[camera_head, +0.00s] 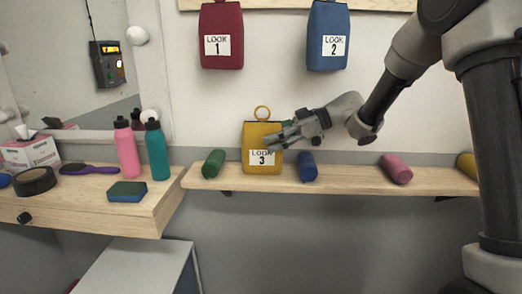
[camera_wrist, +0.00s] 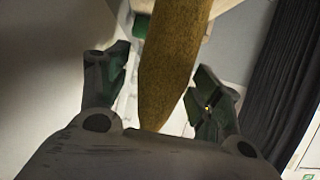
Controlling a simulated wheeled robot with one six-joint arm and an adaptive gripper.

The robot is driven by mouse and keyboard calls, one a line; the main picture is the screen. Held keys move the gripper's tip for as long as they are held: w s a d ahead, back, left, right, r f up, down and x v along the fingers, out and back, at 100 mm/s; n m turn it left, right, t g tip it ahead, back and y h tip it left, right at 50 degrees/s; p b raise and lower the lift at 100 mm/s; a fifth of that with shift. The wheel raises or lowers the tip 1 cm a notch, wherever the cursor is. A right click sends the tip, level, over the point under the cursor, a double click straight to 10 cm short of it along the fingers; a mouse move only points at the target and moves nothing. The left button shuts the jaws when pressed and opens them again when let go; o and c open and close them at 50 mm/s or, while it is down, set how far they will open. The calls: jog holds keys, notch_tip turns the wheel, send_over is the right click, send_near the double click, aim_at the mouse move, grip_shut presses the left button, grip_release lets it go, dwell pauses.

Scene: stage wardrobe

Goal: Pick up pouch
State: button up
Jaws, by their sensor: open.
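A yellow pouch (camera_head: 262,165) labelled "LOOK 3", with a ring on top, stands upright at the wooden shelf (camera_head: 340,183). My gripper (camera_head: 278,136) reaches in from the right, its fingers overlapping the pouch's upper right part. In the wrist view the yellow pouch (camera_wrist: 172,70) shows edge-on between the two spread fingers of my gripper (camera_wrist: 166,82). Gaps show on both sides, so the fingers look apart from it. A red pouch (camera_head: 221,30) labelled "LOOK 1" and a blue pouch (camera_head: 327,30) labelled "LOOK 2" hang on the wall above.
A green roll (camera_head: 213,163) lies left of the yellow pouch and a blue roll (camera_head: 307,167) right of it. A pink roll (camera_head: 397,168) lies farther right. A table (camera_head: 100,205) at left holds a pink bottle (camera_head: 127,150), a teal bottle (camera_head: 157,152) and a sponge (camera_head: 127,192).

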aim_at(247, 124)
jog(key=shift+x, duration=1.5)
jog(key=c, duration=1.2)
jog(key=shift+r, duration=0.1)
jog(key=shift+s+r, duration=0.2)
jog(key=shift+r, duration=0.05)
notch_tip(247, 124, up, 7)
jog(key=shift+s+f, duration=0.1)
jog(key=shift+f, duration=0.05)
jog(key=s, duration=1.9)
jog(key=shift+s+a+f, duration=0.2)
jog(key=shift+s+a, duration=0.05)
jog(key=shift+a, duration=0.1)
